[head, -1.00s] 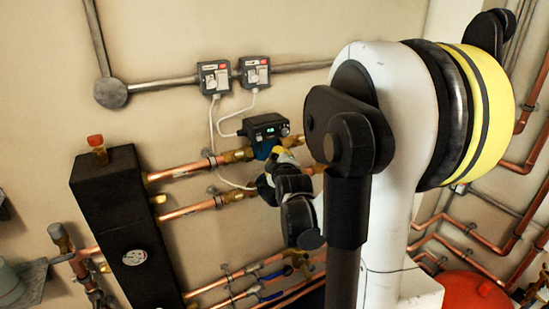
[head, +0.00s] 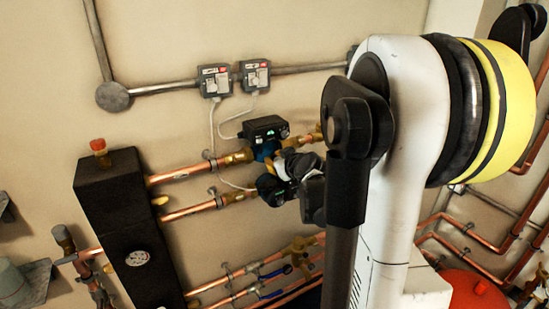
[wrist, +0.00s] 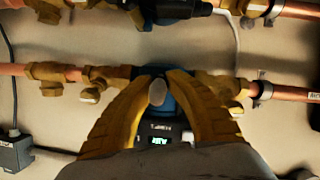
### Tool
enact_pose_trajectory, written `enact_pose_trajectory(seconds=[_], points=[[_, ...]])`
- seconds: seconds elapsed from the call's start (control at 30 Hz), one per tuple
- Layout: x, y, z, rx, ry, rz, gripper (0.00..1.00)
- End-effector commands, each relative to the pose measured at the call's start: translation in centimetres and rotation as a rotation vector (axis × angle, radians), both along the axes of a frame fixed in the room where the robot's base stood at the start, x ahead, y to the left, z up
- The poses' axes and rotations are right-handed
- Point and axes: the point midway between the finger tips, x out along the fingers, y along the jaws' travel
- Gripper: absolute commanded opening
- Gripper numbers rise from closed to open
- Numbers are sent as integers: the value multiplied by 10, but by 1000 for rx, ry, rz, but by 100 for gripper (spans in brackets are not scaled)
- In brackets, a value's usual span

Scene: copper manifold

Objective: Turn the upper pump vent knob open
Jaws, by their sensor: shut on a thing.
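The upper pump has a blue body (wrist: 171,105) and a black control box with a lit green display (head: 264,128). Its display also shows upside down in the wrist view (wrist: 160,140). A small grey rounded vent knob (wrist: 157,92) sits at the front of the blue body. My gripper (wrist: 157,88) has its yellow fingers on both sides of the knob, shut on it. The knob's angle cannot be told.
Copper pipes (head: 180,174) with brass fittings run into both sides of the pump. The lower pump (wrist: 172,8) sits close by on the parallel pipe. Two grey switch boxes (head: 214,81) with white cables are above. A black manifold (head: 125,215) stands at left.

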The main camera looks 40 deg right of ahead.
Motion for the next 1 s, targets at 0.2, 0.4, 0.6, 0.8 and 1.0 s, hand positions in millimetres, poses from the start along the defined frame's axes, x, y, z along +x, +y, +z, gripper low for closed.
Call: enact_pose_trajectory(seconds=[0.2,0.4,0.6,0.8,1.0], points=[[-1,-1,-1,198,-46,0,0],[-1,-1,-2,382,-90,-1,0],[-1,-1,-3,553,-131,0,0],[-1,-1,-3,689,-162,1,0],[-1,-1,-3,780,-183,0,0]])
